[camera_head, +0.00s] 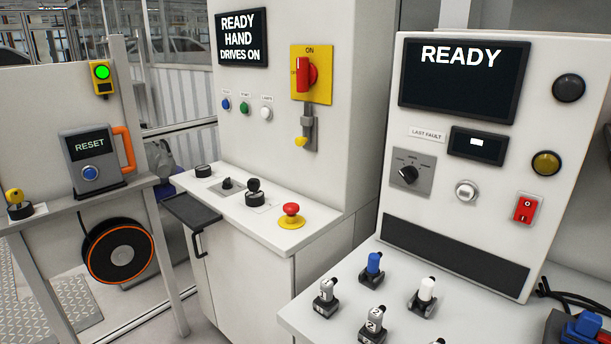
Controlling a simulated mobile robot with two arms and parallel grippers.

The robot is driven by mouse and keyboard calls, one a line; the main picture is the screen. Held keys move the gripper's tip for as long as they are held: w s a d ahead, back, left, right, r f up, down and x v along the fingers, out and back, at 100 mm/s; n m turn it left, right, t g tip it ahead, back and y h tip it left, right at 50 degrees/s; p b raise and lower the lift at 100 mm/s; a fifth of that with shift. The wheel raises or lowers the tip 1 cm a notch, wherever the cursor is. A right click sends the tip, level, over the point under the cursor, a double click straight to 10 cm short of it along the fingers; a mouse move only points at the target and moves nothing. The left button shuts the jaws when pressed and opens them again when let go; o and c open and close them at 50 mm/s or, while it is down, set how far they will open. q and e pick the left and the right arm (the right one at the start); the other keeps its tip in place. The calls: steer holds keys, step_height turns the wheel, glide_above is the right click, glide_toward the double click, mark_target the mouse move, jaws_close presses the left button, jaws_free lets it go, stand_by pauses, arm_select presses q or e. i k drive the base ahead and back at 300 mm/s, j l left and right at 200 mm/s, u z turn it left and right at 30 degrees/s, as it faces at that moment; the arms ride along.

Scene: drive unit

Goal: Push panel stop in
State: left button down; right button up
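A red mushroom-head stop button (291,209) sits on a round yellow base at the front right of the middle cabinet's sloping desk (262,232). The red head stands raised above the yellow base; I cannot tell from this angle whether it is pressed. Nothing touches it or covers it. The screen (241,38) above the desk reads "READY HAND DRIVES ON". Neither of my grippers is in view.
A yellow panel with a red rotary switch (306,75) is on the cabinet. A black tray (191,212) juts from the desk's left. On the right, a table with several small upright tools (373,266) stands before a panel reading "READY" (464,78). A RESET box (91,158) is left.

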mark_target(291, 208)
steer(key=i+j+z, duration=0.1)
steer(key=i, duration=0.35)
steer(key=i+j, duration=0.15)
steer(key=i, duration=0.3)
steer(key=z, duration=0.05)
